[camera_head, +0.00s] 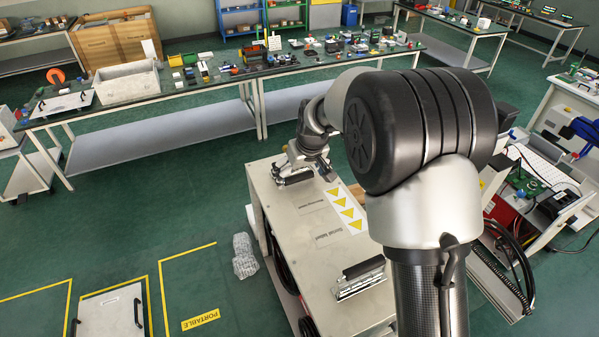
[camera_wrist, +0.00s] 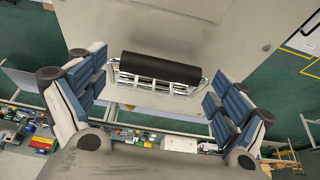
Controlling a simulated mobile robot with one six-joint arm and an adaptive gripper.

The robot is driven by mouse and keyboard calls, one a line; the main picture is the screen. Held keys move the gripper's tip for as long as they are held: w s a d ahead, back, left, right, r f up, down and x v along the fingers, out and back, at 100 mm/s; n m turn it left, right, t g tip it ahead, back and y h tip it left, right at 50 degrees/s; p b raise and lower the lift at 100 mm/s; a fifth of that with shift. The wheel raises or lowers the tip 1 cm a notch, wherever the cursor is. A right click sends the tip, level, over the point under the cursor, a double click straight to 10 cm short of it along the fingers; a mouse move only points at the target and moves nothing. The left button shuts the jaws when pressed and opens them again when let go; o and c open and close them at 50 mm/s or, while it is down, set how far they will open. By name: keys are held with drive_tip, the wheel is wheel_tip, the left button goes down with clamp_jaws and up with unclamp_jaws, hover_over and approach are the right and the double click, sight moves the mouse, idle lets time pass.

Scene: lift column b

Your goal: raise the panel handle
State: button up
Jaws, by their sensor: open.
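The panel (camera_head: 290,215) is a cream, box-like unit with yellow warning triangles on its top. It has one black bar handle (camera_head: 295,180) at its far end and a second black handle (camera_head: 355,278) at its near end. My gripper (camera_head: 303,166) is at the far handle and partly hides it. In the wrist view, my gripper (camera_wrist: 157,88) is open, with blue-padded fingers spread to the left and right of the black handle (camera_wrist: 160,68) and its metal bracket. The handle lies between the fingers, with no finger visibly closed on it.
A long workbench (camera_head: 150,97) with tools and boxes stands behind the panel. A cluttered workstation (camera_head: 545,190) is at the right. A white floor case (camera_head: 112,312) lies at lower left near yellow floor lines. The green floor (camera_head: 130,220) left of the panel is mostly clear.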

drive_tip(key=shift+c, duration=0.2)
drive_tip(key=shift+r, duration=0.15)
drive_tip(key=c, duration=1.5)
drive_tip(key=shift+o, duration=0.2)
drive_tip(key=shift+r, duration=0.1)
